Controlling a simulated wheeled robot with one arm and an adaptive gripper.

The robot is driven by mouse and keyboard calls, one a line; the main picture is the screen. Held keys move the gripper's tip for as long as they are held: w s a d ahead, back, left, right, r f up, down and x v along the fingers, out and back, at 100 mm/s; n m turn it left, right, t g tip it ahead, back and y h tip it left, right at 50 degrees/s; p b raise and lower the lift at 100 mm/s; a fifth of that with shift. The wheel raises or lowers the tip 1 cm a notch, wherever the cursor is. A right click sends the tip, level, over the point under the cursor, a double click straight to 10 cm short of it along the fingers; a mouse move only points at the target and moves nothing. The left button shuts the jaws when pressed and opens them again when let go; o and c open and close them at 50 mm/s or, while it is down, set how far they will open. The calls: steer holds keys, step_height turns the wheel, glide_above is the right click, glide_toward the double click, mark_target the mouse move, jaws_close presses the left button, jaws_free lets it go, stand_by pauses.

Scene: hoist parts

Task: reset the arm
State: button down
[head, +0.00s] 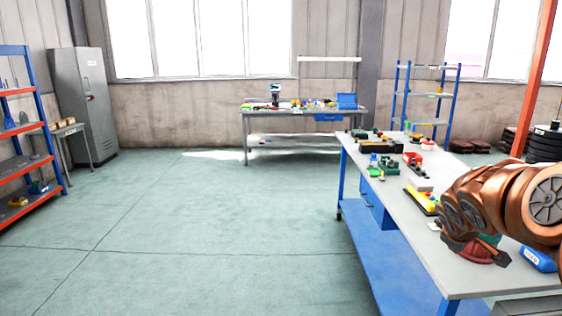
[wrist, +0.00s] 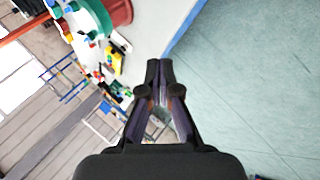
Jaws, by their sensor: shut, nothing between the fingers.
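My gripper (wrist: 159,64) is shut and empty in the wrist view, its dark fingers together at the tips. The wrist view is tilted, with the fingers over the edge between the workbench top and the green floor. In the head view my copper-coloured arm reaches in from the right, above the near end of the workbench (head: 408,210). It hides part of the bench top, and the fingers are hard to make out there. A red round part (wrist: 117,10) with green beside it lies on the bench near the gripper; it is partly hidden behind the arm in the head view.
The bench carries a green part (head: 389,167), a yellow-and-black part (head: 420,200) and a blue bin (head: 538,259). A second bench (head: 250,113) stands at the back wall. Orange shelves (head: 15,165) and a grey cabinet (head: 85,105) stand left. The middle floor is clear.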

steer(key=s+a+f+m+g+y, duration=0.2)
steer(key=s+a+f+g, duration=0.1)
steer(key=s+a, duration=1)
steer(key=s+a+f+m+g+y+p, duration=0.1)
steer(key=s+a+f+m+g+y, duration=0.2)
steer(key=s+a, duration=1.1)
steer(key=s+f+g, duration=0.1)
steer(key=s, duration=0.6)
steer(key=shift+s+a+m+g, duration=0.2)
steer(key=shift+a+m+g, duration=0.05)
steer(key=shift+m+g, duration=0.05)
